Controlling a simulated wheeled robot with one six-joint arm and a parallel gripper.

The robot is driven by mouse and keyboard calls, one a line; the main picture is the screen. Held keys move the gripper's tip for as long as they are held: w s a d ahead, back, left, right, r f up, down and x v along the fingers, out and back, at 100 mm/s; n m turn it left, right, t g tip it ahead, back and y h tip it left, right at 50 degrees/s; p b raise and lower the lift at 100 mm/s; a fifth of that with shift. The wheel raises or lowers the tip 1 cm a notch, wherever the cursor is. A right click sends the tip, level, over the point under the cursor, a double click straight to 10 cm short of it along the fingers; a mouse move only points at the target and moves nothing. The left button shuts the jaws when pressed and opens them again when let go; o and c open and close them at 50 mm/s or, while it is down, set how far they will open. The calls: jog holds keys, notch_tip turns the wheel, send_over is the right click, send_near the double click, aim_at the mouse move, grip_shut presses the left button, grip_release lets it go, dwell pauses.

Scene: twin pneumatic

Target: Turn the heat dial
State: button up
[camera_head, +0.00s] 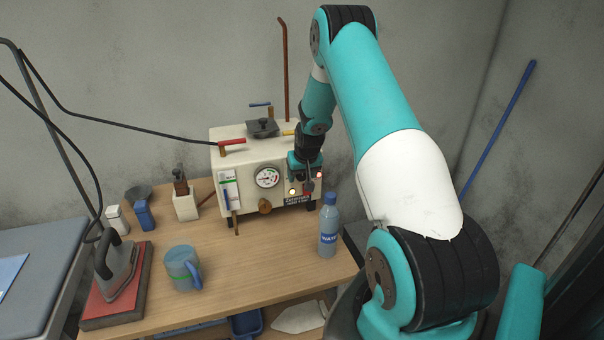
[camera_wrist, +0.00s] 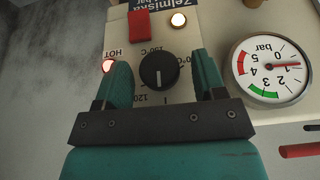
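The heat dial (camera_wrist: 159,70) is a round black knob with a white pointer line, which points down in the wrist view. Temperature marks, including 150 °C and 120, are printed around it, and "HOT" is to its left. My gripper (camera_wrist: 163,78) is open, with one teal finger on each side of the dial and a visible gap on both sides. In the head view my gripper (camera_head: 305,168) is at the right front of the cream steam station (camera_head: 245,170). There the gripper partly covers the panel, and the dial is hard to make out.
A pressure gauge (camera_wrist: 270,70), a red switch (camera_wrist: 139,27), a lit white lamp (camera_wrist: 178,20) and a lit red lamp (camera_wrist: 109,65) surround the dial. A water bottle (camera_head: 328,228) stands below right of the station, a mug (camera_head: 180,268) and an iron (camera_head: 115,270) at left.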

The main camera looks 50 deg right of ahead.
jog(key=c, duration=0.9)
jog(key=shift+o, duration=0.2)
jog(key=shift+y+b, duration=0.3)
jog(key=shift+b, duration=0.05)
jog(key=shift+s+d+f+t+y+b, duration=0.15)
jog(key=shift+d+f+t+y+b, duration=0.05)
jog(key=shift+t+y+b, duration=0.55)
jog(key=shift+d+f+m+t+y+b, duration=0.1)
jog(key=shift+m+t+y+b, duration=0.45)
jog(key=shift+y+b, duration=0.4)
jog(key=t+y+b, duration=0.2)
jog(key=y, duration=0.1)
jog(key=shift+s+d+m, duration=0.1)
jog(key=shift+m, duration=0.25)
jog(key=shift+t, duration=0.3)
jog(key=o, duration=0.9)
